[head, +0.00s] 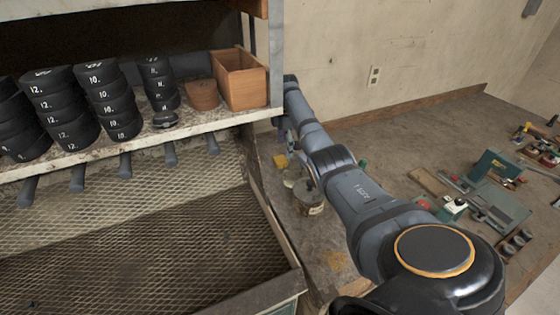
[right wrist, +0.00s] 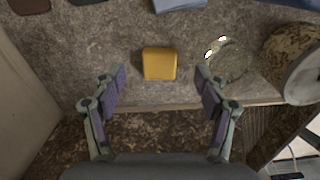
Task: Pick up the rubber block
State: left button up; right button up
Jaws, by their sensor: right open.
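The rubber block looks like a small yellow-orange block (right wrist: 159,63) lying on the worn grey bench top. In the right wrist view it is between and slightly beyond the fingertips of my right gripper (right wrist: 160,78), touching neither. The gripper is open and empty, with a finger on each side. In the head view the yellow block (head: 280,161) shows small beside the shelf unit, close to the end of my right arm, which partly hides the gripper. My left gripper is not in view.
A mottled can (right wrist: 292,62) and a round clear dish (right wrist: 230,60) stand right of the block. In the head view, shelves with stacked black soles (head: 110,100) and a wooden box (head: 238,80) stand left. Tools and a green machine (head: 495,168) lie on the right bench.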

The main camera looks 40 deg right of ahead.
aim_at(285, 158)
jog(key=shift+f, duration=0.1)
jog(key=shift+f+p, duration=0.3)
notch_tip(285, 158, down, 4)
jog(key=shift+r+p, duration=0.1)
jog(key=shift+p, duration=0.4)
jog(key=shift+f, duration=0.35)
jog(key=c, duration=1.2)
jog(key=shift+r, duration=0.1)
jog(key=shift+c, duration=0.2)
notch_tip(285, 158, up, 10)
jog(key=b, duration=0.2)
jog(key=o, duration=0.4)
jog(key=shift+d, duration=0.1)
jog(key=shift+c, duration=1.4)
